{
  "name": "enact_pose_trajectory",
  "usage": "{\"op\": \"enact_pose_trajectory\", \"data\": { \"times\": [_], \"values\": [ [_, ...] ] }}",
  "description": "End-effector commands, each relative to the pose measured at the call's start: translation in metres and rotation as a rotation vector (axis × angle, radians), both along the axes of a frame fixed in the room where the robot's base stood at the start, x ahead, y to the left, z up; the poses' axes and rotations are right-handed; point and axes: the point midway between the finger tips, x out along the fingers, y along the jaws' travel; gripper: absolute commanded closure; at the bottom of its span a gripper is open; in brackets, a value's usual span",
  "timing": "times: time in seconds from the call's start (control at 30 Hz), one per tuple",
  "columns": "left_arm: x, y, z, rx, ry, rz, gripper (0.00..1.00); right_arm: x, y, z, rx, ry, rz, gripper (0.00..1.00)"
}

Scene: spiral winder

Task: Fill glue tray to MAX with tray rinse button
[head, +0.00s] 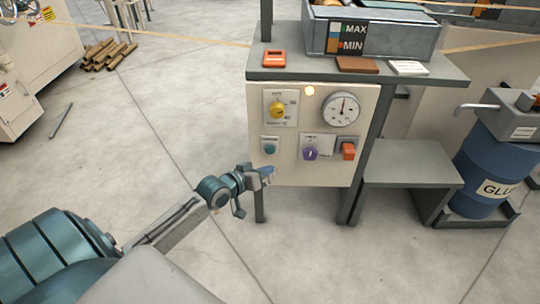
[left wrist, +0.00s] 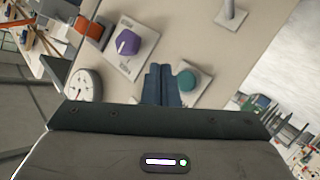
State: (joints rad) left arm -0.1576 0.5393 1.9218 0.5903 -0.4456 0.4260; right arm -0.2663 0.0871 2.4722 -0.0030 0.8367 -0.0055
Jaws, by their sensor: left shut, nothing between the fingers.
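The glue tray (head: 425,43) stands on top of the stand, with a MAX/MIN level label (head: 349,38) on its front; the glue level cannot be made out. A round teal button (head: 270,146) sits at the lower left of the cream control panel, its label too small to read. It also shows in the left wrist view (left wrist: 187,81). My left gripper (head: 269,172) is shut and empty, in front of the panel and just below the button in the head view. In the left wrist view its closed fingertips (left wrist: 160,70) lie beside the button; contact cannot be told.
The panel also carries a yellow knob (head: 277,110), a gauge (head: 341,109), a purple knob (head: 310,154) and an orange switch (head: 348,151). A lit lamp (head: 309,90) is at its top. A blue glue barrel (head: 480,168) stands at right.

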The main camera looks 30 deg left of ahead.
Motion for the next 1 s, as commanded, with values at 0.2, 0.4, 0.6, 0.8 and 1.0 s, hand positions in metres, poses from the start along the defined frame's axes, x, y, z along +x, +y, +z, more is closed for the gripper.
{"op": "enact_pose_trajectory", "data": {
  "times": [0.2,0.4,0.6,0.8,1.0],
  "values": [
    [0.026,0.016,-0.003,0.001,-0.002,0.002,1.00,-0.001,-0.001,-0.011,0.018,-0.043,-0.002,0.44],
    [0.040,0.024,-0.002,0.000,-0.001,0.000,1.00,-0.002,-0.001,-0.010,0.024,-0.059,-0.004,0.44],
    [0.043,0.026,0.000,0.000,0.000,0.000,1.00,-0.005,-0.001,-0.008,0.026,-0.071,-0.004,0.44],
    [0.043,0.026,0.000,0.000,0.000,-0.001,1.00,-0.005,-0.001,-0.006,0.027,-0.076,-0.005,0.44],
    [0.043,0.026,0.000,0.000,0.000,-0.001,1.00,-0.004,-0.001,-0.007,0.027,-0.073,-0.004,0.44]
  ]
}}
